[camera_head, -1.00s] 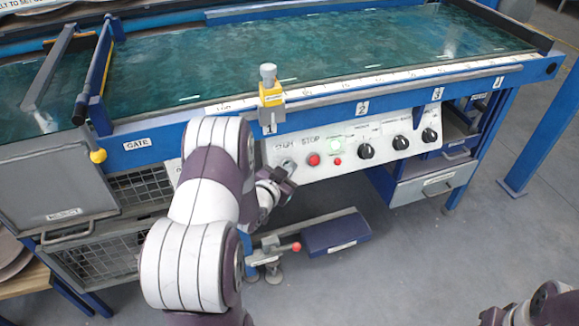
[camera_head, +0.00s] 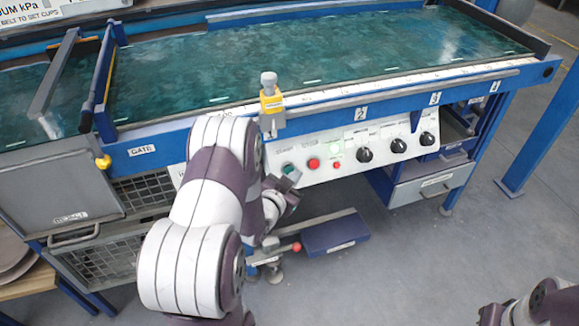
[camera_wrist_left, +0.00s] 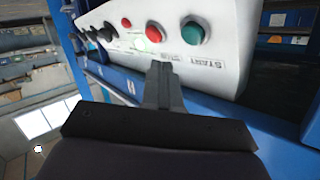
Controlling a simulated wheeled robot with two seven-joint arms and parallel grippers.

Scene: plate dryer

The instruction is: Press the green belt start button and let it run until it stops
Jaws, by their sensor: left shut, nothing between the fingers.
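The green start button (camera_head: 288,168) is at the left end of the white control panel (camera_head: 345,150), left of the red stop button (camera_head: 313,164). In the left wrist view the green button (camera_wrist_left: 194,33) and red button (camera_wrist_left: 155,31) are uncovered. My left gripper (camera_head: 291,180) is shut and empty, just below and in front of the green button, apart from it. Its closed fingers (camera_wrist_left: 161,75) point at the panel in the wrist view. The teal belt (camera_head: 330,55) spans the table top. My right gripper (camera_head: 500,315) is partly in view at the bottom right; its fingers are unclear.
A pale green lamp (camera_head: 334,147) and black knobs (camera_head: 398,145) are further right on the panel. A yellow block (camera_head: 271,102) stands on the front rail above the panel. A blue pedal box (camera_head: 335,232) is on the floor below. Open floor lies in front.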

